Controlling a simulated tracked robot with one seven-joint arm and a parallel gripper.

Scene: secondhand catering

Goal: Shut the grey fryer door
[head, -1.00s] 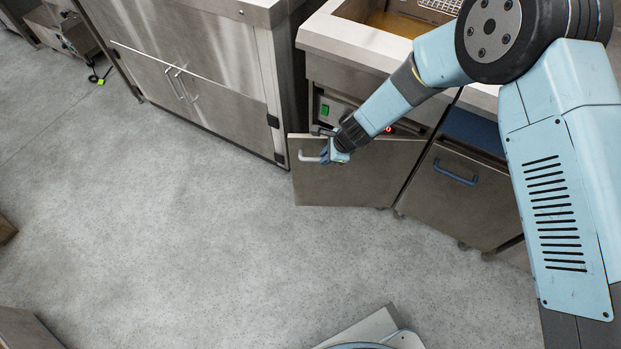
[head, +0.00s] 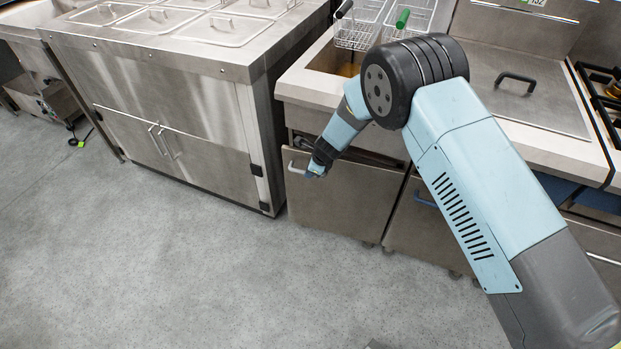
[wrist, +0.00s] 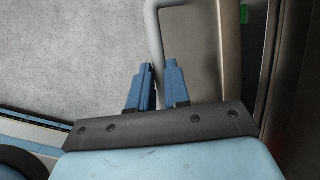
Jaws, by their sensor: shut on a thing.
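The grey fryer door (head: 342,203) is a flat metal panel low on the fryer front, with a pale handle near its upper left corner. My gripper (head: 311,172) is at the handle (head: 293,168). In the wrist view my gripper's blue fingers (wrist: 159,88) are closed around the pale bar of the handle (wrist: 154,35), beside the door face (wrist: 205,60). My arm hides part of the fryer's control panel.
A steel counter cabinet (head: 180,130) with lidded pans stands left of the fryer. Fry baskets (head: 358,32) sit above the fryer. The grey floor (head: 170,260) in front is clear.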

